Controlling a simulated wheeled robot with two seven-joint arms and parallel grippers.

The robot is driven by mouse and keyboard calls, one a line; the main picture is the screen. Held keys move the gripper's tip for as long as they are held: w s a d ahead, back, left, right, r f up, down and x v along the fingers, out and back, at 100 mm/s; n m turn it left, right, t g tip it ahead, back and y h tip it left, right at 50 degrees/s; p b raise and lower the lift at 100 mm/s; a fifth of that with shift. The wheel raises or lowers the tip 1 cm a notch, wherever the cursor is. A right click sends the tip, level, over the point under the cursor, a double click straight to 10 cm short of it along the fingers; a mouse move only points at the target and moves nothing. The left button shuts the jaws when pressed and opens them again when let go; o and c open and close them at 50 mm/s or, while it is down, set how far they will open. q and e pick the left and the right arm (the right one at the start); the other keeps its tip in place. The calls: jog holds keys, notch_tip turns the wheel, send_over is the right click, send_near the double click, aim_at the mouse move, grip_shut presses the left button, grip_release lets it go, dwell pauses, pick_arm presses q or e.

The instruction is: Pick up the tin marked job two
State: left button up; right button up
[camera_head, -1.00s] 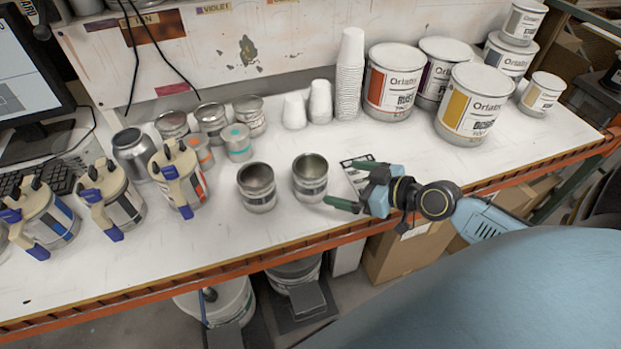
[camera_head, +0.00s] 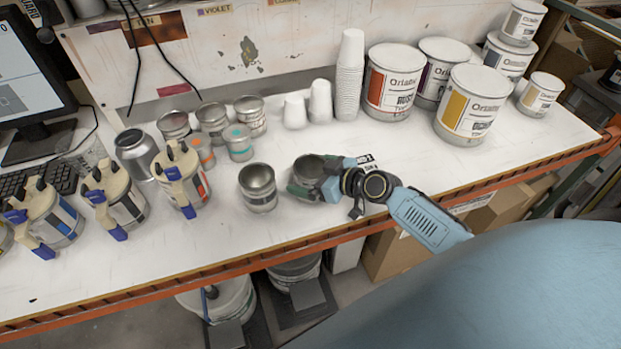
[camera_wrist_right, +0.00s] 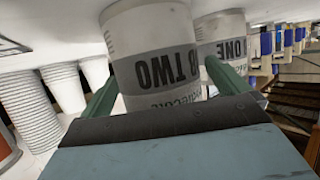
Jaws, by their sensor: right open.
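The tin marked TWO (camera_wrist_right: 155,55) is an open grey metal tin with a pale label, standing upright on the bench. In the head view it (camera_head: 307,165) is partly covered by my right gripper (camera_head: 315,181). The right wrist view shows the green fingers of this gripper (camera_wrist_right: 165,88) open, one on either side of the tin. I cannot tell whether either finger touches it. A similar tin marked ONE (camera_wrist_right: 222,32) stands beside it, just left of it in the head view (camera_head: 257,185). My left gripper is not in view.
Lidded paint cans (camera_head: 392,85) and stacked white cups (camera_head: 349,75) stand behind and to the right. Several small tins (camera_head: 212,120) and cream-handled cans (camera_head: 182,178) are on the left. The bench's orange front edge (camera_head: 215,269) runs close in front.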

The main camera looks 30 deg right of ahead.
jog(key=shift+f, duration=0.1)
jog(key=c, duration=1)
